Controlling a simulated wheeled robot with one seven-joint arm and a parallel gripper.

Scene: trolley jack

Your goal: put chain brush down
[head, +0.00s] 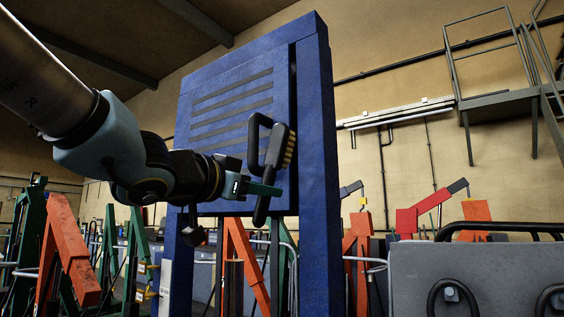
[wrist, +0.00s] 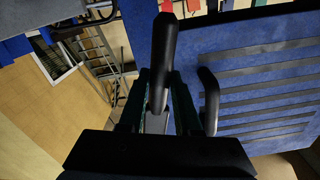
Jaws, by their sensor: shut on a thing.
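The chain brush (head: 274,155) has a long black body and tan bristles along its upper right side. It is held up in the air, nearly upright, in front of a blue cabinet. My gripper (head: 262,187) reaches in from the left and is shut on the brush around its middle. In the wrist view the black handle of the brush (wrist: 164,50) stands between the two dark green fingers of my gripper (wrist: 160,100). The bristles are hidden in that view.
The blue cabinet (head: 325,180) has a slotted door and a black loop handle (head: 253,140) close beside the brush. Orange and green jacks (head: 66,250) stand around it. A grey cart (head: 480,280) with black handles stands at the lower right. A metal platform (head: 500,100) is at the upper right.

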